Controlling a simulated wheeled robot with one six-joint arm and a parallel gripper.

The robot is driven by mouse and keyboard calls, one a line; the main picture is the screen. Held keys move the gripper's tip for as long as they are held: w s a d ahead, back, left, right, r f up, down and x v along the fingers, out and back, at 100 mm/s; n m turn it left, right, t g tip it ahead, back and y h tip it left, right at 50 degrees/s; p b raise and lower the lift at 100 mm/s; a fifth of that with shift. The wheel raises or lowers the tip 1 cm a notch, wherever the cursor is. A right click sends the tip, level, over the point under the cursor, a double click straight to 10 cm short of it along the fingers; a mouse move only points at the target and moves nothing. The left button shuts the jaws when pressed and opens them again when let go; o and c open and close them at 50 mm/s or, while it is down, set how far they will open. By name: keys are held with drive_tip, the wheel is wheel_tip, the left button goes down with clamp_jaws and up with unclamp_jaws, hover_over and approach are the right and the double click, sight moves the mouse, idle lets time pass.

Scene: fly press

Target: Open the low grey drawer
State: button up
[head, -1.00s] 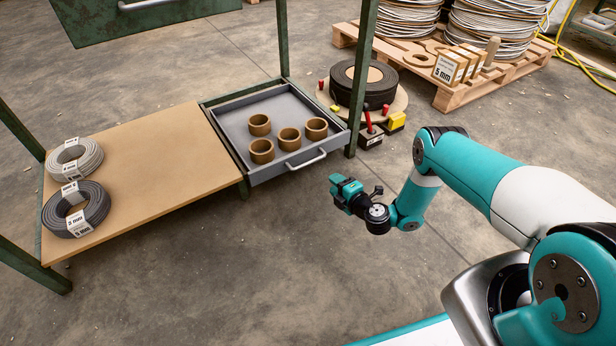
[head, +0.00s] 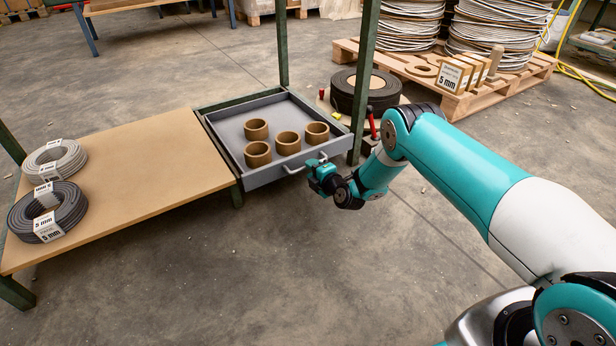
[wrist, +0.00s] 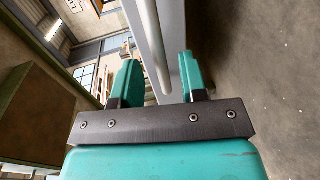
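The low grey drawer (head: 265,180) is an open-topped tray set in a green frame, its front about level with the wooden shelf's edge. Several brown rings (head: 257,154) stand inside it. Its pale bar handle (head: 303,166) is on the front and partly hidden by my gripper (head: 314,168) in the head view. In the wrist view, my gripper (wrist: 160,82) has its two teal fingers apart. The drawer front (wrist: 174,25) lies beyond the fingers.
A wooden shelf (head: 130,190) with cable coils (head: 58,205) adjoins the drawer on the left. A green post (head: 364,85) stands at its right front corner. A black roll (head: 365,92) and a loaded pallet (head: 460,100) are behind. The floor in front is clear.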

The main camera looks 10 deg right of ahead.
drive_tip(key=shift+b+x, duration=0.7)
drive_tip(key=shift+x, duration=0.9)
drive_tip(key=shift+c, duration=0.2)
clamp_jaws()
drive_tip(key=shift+s, duration=0.1)
